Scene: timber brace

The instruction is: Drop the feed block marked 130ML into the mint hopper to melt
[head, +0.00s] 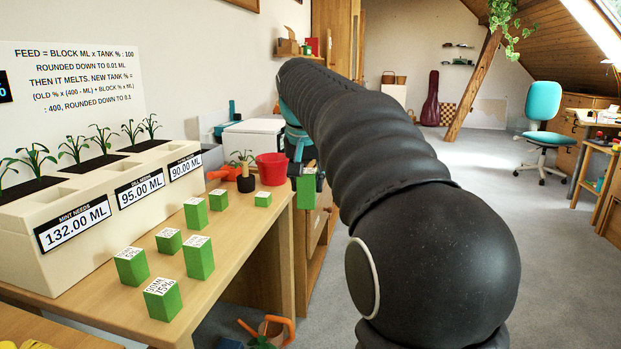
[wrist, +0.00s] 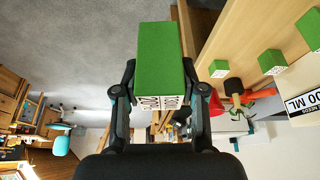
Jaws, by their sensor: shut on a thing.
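My gripper (head: 307,172) is shut on a green block (head: 306,192), held in the air just beyond the right edge of the table. In the wrist view the fingers (wrist: 161,95) clasp the sides of the green block (wrist: 159,55); its white label is partly seen and I cannot read it surely. The mint hopper (head: 60,215) is the nearest part of the cream planter at the left, with a plate reading MINT NEEDS 132.00 ML. Several green blocks with white top labels stand on the table, one of them (head: 162,299) at the near side; most labels are too small to read.
A red pot (head: 271,168) and a small black-potted plant (head: 246,182) stand at the table's far end. Two more planter sections read 95.00 ML (head: 140,188) and 90.00 ML (head: 186,167). A wall sign (head: 75,80) gives feed rules.

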